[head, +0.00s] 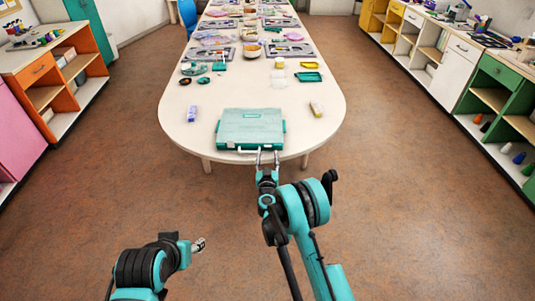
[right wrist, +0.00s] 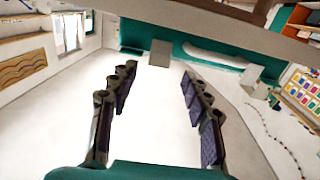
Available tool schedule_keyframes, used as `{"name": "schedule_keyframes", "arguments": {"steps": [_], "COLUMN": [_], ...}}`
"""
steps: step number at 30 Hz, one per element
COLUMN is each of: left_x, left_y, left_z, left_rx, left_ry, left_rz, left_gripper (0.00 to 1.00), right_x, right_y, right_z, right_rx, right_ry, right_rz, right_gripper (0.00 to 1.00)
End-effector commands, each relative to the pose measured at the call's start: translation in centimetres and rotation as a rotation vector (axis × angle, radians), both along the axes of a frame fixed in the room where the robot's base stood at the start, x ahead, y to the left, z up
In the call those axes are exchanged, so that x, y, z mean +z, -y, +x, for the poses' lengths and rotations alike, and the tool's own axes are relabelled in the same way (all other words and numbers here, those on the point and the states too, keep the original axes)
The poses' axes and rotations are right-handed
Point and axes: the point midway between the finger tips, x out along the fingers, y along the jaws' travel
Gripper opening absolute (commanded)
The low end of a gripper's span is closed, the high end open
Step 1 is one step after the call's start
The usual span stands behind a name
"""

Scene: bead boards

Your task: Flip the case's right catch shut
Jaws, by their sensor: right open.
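The teal case (head: 250,127) lies closed-looking at the near end of the table, its white handle (head: 248,151) facing me. In the right wrist view the case front (right wrist: 130,34) spans the top, with the pale handle (right wrist: 215,57) and a small grey square catch (right wrist: 160,53). I cannot tell how far that catch is turned. My right gripper (head: 267,156) is open and empty at the case's front edge, right of centre. In the wrist view its fingers (right wrist: 158,85) stand apart on both sides below the catch. My left gripper (head: 199,245) is low, away from the table; its jaw state is unclear.
On the white table (head: 180,130), a purple-capped bottle (head: 191,113) stands left of the case and a yellowish bottle (head: 316,108) right of it. A green tray (head: 308,76), bowls and bead boards lie farther back. Open floor surrounds the table's near end.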

Motion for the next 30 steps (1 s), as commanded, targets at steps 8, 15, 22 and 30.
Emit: {"name": "schedule_keyframes", "arguments": {"steps": [8, 15, 22, 30], "left_x": [-1.2, -1.2, -1.1, -1.1], "left_y": [0.0, 0.0, 0.0, 0.0], "left_z": [0.0, 0.0, 0.0, 0.0], "left_rx": [0.0, 0.0, 0.0, 0.0], "left_ry": [0.0, 0.0, 0.0, 0.0], "left_rz": [0.0, 0.0, 0.0, 0.0], "left_gripper": [0.48, 0.48, 0.48, 0.48], "right_x": [-0.1, 0.1, 0.1, 0.1], "right_y": [0.3, 0.3, 0.3, 0.3], "right_z": [3.4, 3.7, 3.7, 3.7], "right_rx": [-0.001, 0.0, 0.0, -0.001], "right_ry": [0.0, 0.001, 0.001, -0.005], "right_rz": [-0.002, -0.002, -0.002, -0.002], "right_gripper": [0.48, 0.48, 0.06, 0.0]}}
